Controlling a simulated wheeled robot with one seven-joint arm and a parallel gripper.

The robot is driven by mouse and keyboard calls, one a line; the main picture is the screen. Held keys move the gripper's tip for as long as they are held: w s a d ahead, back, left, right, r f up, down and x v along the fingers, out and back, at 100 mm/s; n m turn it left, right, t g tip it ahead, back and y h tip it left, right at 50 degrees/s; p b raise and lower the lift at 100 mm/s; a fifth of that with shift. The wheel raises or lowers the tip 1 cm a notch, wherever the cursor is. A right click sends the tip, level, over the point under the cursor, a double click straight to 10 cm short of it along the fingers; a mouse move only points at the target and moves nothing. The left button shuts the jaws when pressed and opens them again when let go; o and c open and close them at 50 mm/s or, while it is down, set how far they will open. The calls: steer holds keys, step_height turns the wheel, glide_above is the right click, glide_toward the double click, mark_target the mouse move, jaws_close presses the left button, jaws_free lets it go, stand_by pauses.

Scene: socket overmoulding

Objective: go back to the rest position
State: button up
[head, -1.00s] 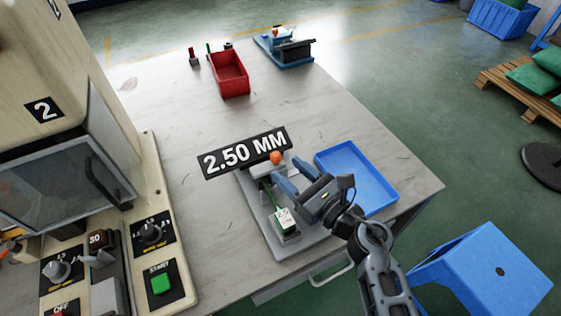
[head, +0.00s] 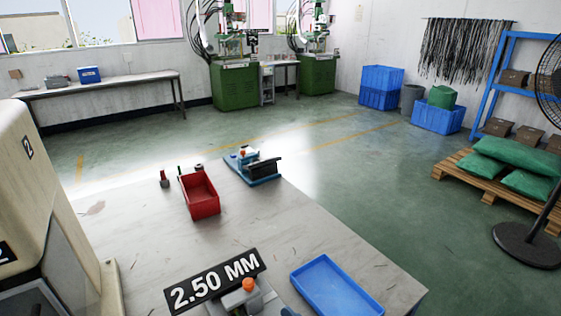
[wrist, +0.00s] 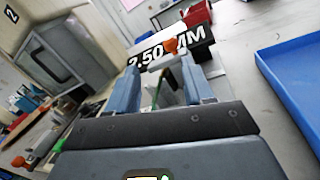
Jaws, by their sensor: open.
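My gripper (wrist: 160,85) is open, its two blue-grey fingers spread in the wrist view. The orange-knobbed fixture with the black 2.50 MM sign (head: 215,281) stands at the near edge of the head view, mostly cut off. Its orange knob (head: 248,284) also shows beyond the fingers in the wrist view (wrist: 170,46). A green strip and pale parts of the fixture show between the fingers, partly hidden by the gripper. I cannot tell whether the fingers touch anything. In the head view, at most a fingertip shows at the bottom edge.
An empty blue tray (head: 337,287) lies right of the fixture. A red bin (head: 200,195) and a second, blue-based fixture (head: 262,170) stand farther back on the table (head: 270,225). The beige machine (head: 45,190) rises at the left. Bare table lies between them.

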steer(key=s+d+r+n+h, duration=0.3)
steer(key=s+d+n, duration=0.4)
steer(key=s+n, duration=0.3)
steer(key=s+d+r+n+h, duration=0.4)
steer(key=s+d+n, duration=0.3)
steer(key=s+n, duration=0.3)
steer(key=s+d+r+n+t+h, duration=0.1)
steer(key=s+d+r+n+h, duration=0.3)
steer(key=s+n, duration=0.7)
steer(key=s+d+h, duration=0.2)
steer(key=s+d, duration=0.1)
